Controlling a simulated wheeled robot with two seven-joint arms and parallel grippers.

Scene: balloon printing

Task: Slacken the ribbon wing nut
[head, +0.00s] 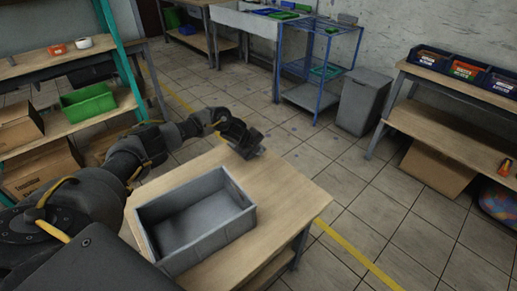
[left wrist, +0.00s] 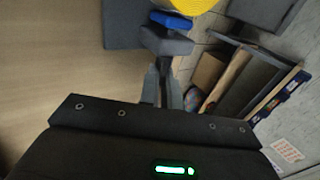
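No wing nut or ribbon can be made out in either view. My left gripper (head: 255,148) is above the far edge of the wooden table, beyond the grey bin, in the head view. In the left wrist view its dark fingers (left wrist: 165,45) are close together and partly overlap, so the gap between them is unclear. A blue piece (left wrist: 170,20) shows at the finger ends, with a bright yellow rounded shape (left wrist: 195,4) behind it. Whether the fingers touch either is unclear. My right gripper is not in view.
An empty grey bin (head: 240,212) stands on the wooden table (head: 290,200). A shelf with a green crate (head: 88,103) is at left, a blue rack (head: 325,62) and grey cabinet (head: 363,103) behind. A bench (head: 455,120) stands at right. Open tiled floor lies between.

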